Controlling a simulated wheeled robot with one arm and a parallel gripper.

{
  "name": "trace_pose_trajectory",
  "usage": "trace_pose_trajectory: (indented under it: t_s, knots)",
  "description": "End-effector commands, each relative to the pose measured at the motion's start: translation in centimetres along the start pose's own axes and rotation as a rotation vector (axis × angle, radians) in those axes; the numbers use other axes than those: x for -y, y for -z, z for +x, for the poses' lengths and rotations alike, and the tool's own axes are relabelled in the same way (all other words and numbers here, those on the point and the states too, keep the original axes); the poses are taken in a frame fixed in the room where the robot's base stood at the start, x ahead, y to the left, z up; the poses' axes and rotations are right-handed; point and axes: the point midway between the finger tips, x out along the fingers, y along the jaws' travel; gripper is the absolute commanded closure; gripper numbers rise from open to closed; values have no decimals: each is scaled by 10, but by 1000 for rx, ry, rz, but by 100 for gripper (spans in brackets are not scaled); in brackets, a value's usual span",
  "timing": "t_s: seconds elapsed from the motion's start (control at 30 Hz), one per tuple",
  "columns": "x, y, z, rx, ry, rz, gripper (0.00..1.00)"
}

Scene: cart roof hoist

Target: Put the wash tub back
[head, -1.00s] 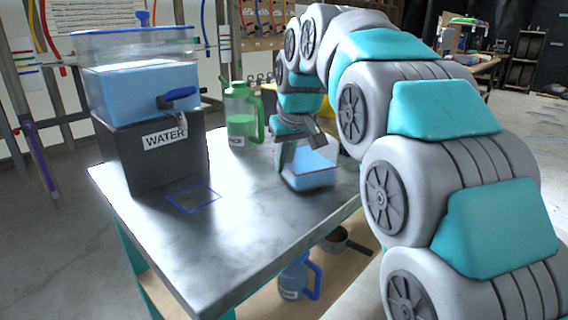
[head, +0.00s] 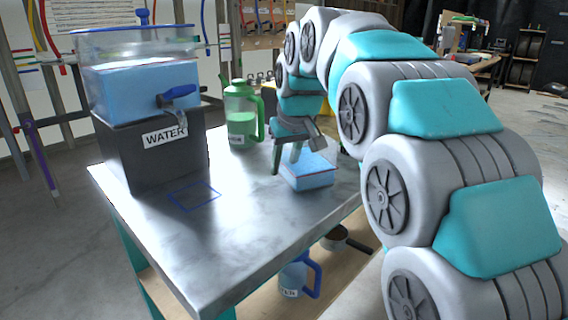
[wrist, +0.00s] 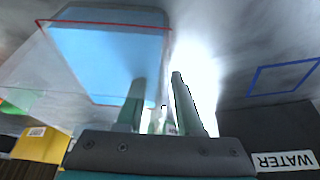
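The wash tub (head: 308,178) is a clear box holding blue water, with a red line around it. It stands upright on the metal table, right of the blue square outline (head: 194,196). In the wrist view the tub (wrist: 105,50) fills the upper left. My gripper (head: 285,165) is open at the tub's left side, its fingers apart. In the wrist view one finger overlaps the tub's edge and the other is clear of it over bare table. I cannot tell whether a finger is inside the tub's wall.
A water tank (head: 140,90) with a blue tap stands on a black box labelled WATER (head: 150,155) at the left. A green jug (head: 240,115) stands behind. A blue jug (head: 293,278) and a pan (head: 337,238) are on the lower shelf. The table front is clear (head: 225,245).

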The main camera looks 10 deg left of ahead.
Motion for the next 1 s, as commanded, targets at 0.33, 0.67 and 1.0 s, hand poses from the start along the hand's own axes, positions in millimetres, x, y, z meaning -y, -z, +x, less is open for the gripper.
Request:
trace_pose_trajectory:
  t_s: [0.33, 0.67, 1.0]
  knots:
    - [0, 2, -41, -4, -1, 0, 64]
    - [-1, 2, -94, -4, -1, 1, 64]
    - [0, 2, -120, -1, 0, 0, 64]
